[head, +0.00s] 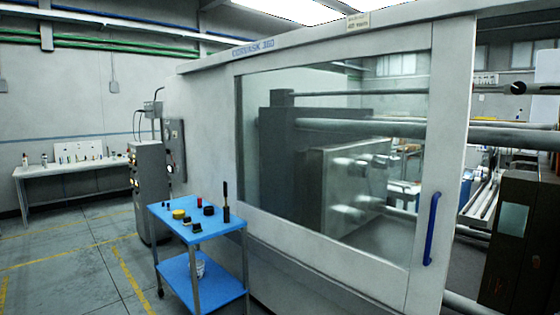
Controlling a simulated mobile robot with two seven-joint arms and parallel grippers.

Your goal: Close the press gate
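The press gate (423,150) is a large grey panel with a wide window and fills the middle and right of the head view. A vertical blue handle (431,229) is on its lower right part. To the right of the gate's edge the press is uncovered, with bare tie bars (512,137) and a dark brown block (510,240) showing. Through the window I see a grey platen (345,185) and more bars. Neither of my grippers is in view.
A blue two-shelf cart (215,225) with small items stands against the press front at left. A grey control cabinet (150,190) stands behind it. A white workbench (75,170) is along the far left wall. The floor (70,270) at lower left is clear.

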